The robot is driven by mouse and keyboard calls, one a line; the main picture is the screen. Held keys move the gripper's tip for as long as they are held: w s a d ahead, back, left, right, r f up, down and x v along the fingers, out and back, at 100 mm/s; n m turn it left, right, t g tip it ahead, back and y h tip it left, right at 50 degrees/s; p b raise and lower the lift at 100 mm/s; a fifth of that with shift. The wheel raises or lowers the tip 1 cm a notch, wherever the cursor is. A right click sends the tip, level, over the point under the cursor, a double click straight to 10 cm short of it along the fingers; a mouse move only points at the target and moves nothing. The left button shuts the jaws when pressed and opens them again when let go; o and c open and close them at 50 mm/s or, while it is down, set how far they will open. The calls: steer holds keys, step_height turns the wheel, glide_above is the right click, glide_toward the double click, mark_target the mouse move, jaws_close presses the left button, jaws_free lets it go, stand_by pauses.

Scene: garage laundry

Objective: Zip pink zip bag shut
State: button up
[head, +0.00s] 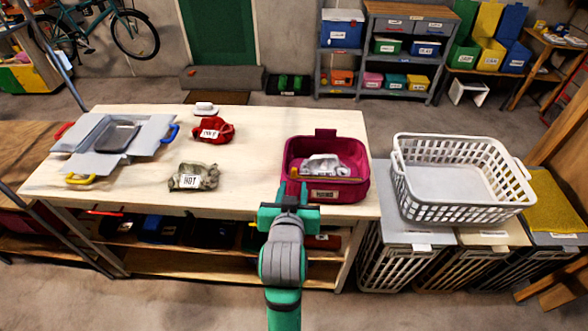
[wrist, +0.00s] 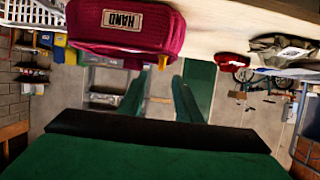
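The pink zip bag (head: 361,190) stands on the right end of the wooden table (head: 250,140). Its top is open, its back flap (head: 325,134) stands up, and grey-white cloth (head: 322,166) lies inside. A thin yellow strip shows along the rim. The bag also shows in the wrist view (wrist: 165,28), where its label reads HAND. My gripper (head: 290,193) is at the bag's front left corner. In the wrist view its two green fingers (wrist: 160,95) are apart with nothing between them. I cannot tell whether they touch the bag. The zip pull is not clear.
A red bundle (head: 212,130), a camouflage bundle (head: 194,177) and a grey folding board (head: 117,138) lie on the left of the table. A white laundry basket (head: 460,213) stands right of the bag. The table's middle is clear.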

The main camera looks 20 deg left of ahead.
mark_target(294, 170)
steer(key=x, duration=0.7)
steer(key=r+x, duration=0.1)
steer(key=x, duration=0.3)
steer(key=shift+w+a, duration=0.1)
steer(key=shift+a, duration=0.05)
jaws_close()
